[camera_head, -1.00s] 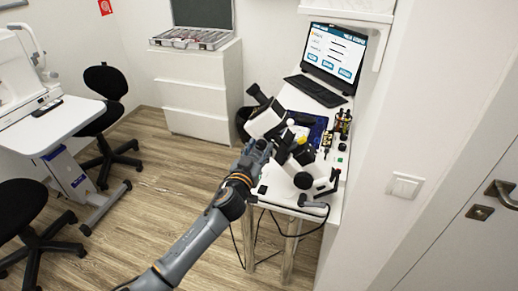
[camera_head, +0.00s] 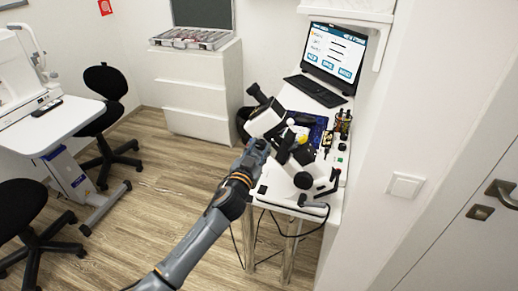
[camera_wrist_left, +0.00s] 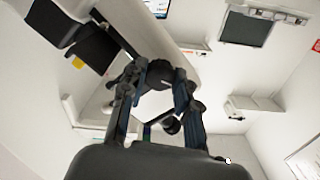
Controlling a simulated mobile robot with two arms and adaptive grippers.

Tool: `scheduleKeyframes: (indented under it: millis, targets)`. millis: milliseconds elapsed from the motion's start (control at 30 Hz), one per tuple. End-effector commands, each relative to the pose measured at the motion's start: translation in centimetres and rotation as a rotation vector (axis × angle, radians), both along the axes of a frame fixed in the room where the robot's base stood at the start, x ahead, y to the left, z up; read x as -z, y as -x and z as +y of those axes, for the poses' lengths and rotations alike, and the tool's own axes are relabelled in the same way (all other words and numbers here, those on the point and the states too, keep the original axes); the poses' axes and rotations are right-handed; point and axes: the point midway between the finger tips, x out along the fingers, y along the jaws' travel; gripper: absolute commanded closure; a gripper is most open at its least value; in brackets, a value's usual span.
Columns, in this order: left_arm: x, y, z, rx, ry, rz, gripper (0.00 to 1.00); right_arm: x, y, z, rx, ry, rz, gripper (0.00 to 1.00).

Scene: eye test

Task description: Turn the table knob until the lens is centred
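A white and black optical instrument (camera_head: 264,122) stands on the white table on the right in the head view. My left gripper (camera_head: 262,150) is at its near left side and hides part of it. In the left wrist view, the two fingers of my left gripper (camera_wrist_left: 161,84) are apart. A dark round part (camera_wrist_left: 159,72), perhaps the knob, shows between the fingertips. I cannot tell whether the fingers touch it. A smaller dark round part (camera_wrist_left: 171,125) shows nearer the palm. The lens cannot be made out. My right gripper is not in view.
A laptop (camera_head: 334,55) stands at the back of the table. Small bottles (camera_head: 343,124) stand right of the instrument. A black cable hangs off the front edge. The wall with a switch (camera_head: 405,186) is close on the right.

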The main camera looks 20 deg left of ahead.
Motion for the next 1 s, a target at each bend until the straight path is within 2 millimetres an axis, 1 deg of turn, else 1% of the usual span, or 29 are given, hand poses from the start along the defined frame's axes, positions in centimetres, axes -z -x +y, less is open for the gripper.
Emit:
scheduleKeyframes:
  millis: [33, 100, 400, 533, 667, 900, 1000]
  targets:
    - [0.1, 0.0, 0.0, 0.000, 0.000, 0.001, 0.59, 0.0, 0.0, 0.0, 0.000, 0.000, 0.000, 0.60]
    - [0.1, 0.0, 0.0, 0.000, 0.000, 0.001, 0.47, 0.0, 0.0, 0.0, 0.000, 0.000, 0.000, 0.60]
    - [0.0, 0.1, 0.0, 0.000, 0.000, 0.001, 0.47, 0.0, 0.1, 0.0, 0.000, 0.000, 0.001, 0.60]
    - [0.1, 0.9, 0.0, 0.000, 0.001, 0.000, 0.47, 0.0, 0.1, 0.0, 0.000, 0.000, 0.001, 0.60]
    - [0.1, 2.9, 0.1, 0.002, 0.001, 0.001, 0.47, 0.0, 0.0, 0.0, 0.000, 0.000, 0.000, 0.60]
    - [0.2, 8.0, 0.3, 0.000, 0.002, 0.003, 0.47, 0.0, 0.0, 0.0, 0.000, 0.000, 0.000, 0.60]
    - [0.2, 9.6, 0.3, -0.001, 0.001, 0.003, 0.47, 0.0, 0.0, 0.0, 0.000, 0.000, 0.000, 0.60]
